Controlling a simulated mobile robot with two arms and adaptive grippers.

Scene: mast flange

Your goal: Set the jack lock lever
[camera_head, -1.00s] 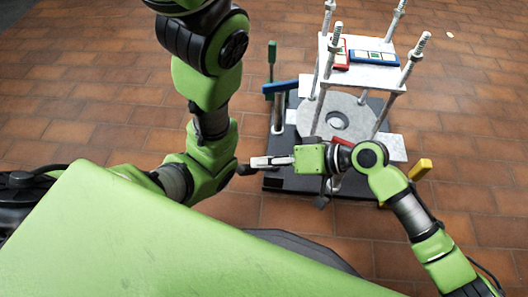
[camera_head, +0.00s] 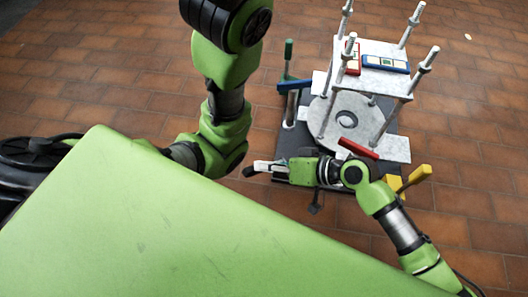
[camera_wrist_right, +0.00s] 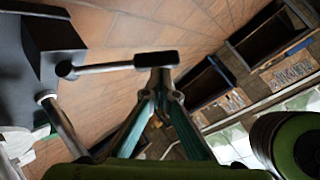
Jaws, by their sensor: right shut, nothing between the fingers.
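In the right wrist view a metal lever with a black grip (camera_wrist_right: 157,60) lies across the picture, its rod running left to a round end beside a dark block (camera_wrist_right: 50,45). My right gripper (camera_wrist_right: 160,82) is shut and empty; its fingertips are right at the grip, and I cannot tell if they touch. In the head view my right gripper (camera_head: 262,166) points left at the near left corner of the dark base (camera_head: 297,140), close to a small black end (camera_head: 249,172) that looks like the grip. The left arm hangs on the left; its gripper is hidden.
The stand has a pale ring flange (camera_head: 327,112), several upright rods and a top plate (camera_head: 384,80). Green (camera_head: 288,50), blue (camera_head: 296,85), red (camera_head: 357,149) and yellow (camera_head: 415,177) handles surround it. Brick floor (camera_head: 100,85) on the left is clear.

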